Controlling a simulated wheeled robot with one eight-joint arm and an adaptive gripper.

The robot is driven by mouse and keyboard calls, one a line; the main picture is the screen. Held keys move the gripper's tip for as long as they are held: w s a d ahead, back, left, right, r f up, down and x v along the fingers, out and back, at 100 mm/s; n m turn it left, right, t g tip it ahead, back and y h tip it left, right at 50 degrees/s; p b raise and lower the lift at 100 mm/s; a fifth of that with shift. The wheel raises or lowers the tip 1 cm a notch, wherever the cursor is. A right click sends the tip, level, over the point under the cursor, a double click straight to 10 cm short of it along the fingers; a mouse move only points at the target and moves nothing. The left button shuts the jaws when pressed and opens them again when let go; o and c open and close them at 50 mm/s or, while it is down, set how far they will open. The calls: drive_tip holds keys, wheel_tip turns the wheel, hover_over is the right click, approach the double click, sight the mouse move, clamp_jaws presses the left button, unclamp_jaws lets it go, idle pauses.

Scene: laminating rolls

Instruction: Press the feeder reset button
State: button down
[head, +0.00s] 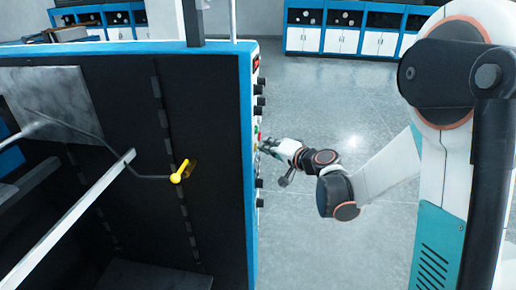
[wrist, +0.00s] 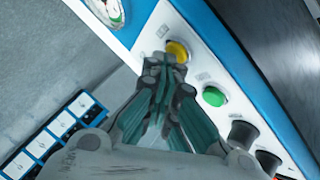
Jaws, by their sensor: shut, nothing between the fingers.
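My gripper (wrist: 165,64) is shut and empty, its fingertips together at the lower edge of a yellow button (wrist: 178,51) on the machine's white control panel. I cannot tell whether the tips touch the button or stop just short of it. A green button (wrist: 214,96) sits beside it along the panel, clear of the fingers. The labels are too small to read, so I cannot tell which button is the feeder reset. In the head view my gripper (head: 264,147) is at the panel's edge-on side face, and the button at its tips is hidden.
A round gauge (wrist: 109,10) is on the other side. The blue-edged machine (head: 245,180) fills the left. Open grey floor (head: 320,100) lies to the right, with cabinets (head: 345,30) behind.

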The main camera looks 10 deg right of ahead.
drive_tip(key=shift+d, duration=0.1)
drive_tip(key=shift+s+d, duration=0.3)
drive_tip(key=shift+d, duration=0.35)
drive_tip(key=d, duration=0.1)
drive_tip(key=s+d, duration=0.1)
drive_tip(key=d, duration=0.1)
drive_tip(key=d+b, duration=0.1)
drive_tip(key=shift+s+d, duration=0.25)
drive_tip(key=shift+d, duration=0.1)
idle(0.4)
